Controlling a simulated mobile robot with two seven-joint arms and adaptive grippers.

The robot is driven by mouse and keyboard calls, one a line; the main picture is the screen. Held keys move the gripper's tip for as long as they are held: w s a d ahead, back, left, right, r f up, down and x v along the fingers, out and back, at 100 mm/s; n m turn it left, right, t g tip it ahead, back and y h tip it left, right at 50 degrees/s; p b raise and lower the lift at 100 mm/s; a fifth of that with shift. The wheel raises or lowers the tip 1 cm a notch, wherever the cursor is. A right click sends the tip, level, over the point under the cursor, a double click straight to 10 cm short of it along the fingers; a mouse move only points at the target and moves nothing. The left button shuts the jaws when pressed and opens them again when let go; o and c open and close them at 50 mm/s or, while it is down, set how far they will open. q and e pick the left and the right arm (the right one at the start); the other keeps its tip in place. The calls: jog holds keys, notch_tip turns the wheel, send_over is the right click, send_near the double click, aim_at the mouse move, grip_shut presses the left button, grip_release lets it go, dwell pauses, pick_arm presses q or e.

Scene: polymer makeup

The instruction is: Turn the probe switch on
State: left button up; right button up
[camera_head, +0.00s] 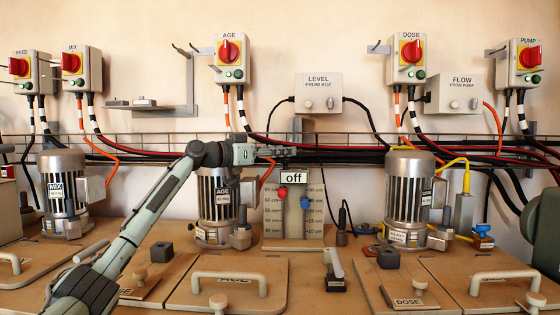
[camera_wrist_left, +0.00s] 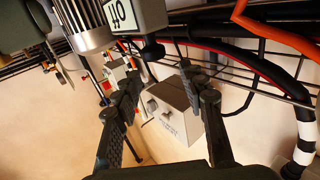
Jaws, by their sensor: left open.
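The probe panel (camera_head: 272,215) stands upright at the middle of the bench, with a white "off" label (camera_head: 294,178) at its top and centimetre scales. A red knob (camera_head: 282,192) and a blue knob (camera_head: 305,203) sit on it. My left gripper (camera_head: 288,151) is just above the label, apparently in front of the wall rack. In the left wrist view, the open left gripper (camera_wrist_left: 160,72) has nothing between its fingers. The upside-down "off" label (camera_wrist_left: 122,15) and a black knob (camera_wrist_left: 152,49) on a grey housing lie just beyond the fingertips. Contact cannot be told. My right gripper is out of view.
The AGE motor (camera_head: 214,205) stands left of the panel, and another motor (camera_head: 409,190) stands right. The LEVEL box (camera_head: 318,94) hangs above; it also shows in the left wrist view (camera_wrist_left: 172,110). Cables and a wire rack (camera_head: 350,143) run behind. A handled lid (camera_head: 228,287) lies in front.

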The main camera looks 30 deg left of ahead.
pick_arm(q)
notch_tip(320, 180, up, 8)
jog(key=shift+f, duration=0.25)
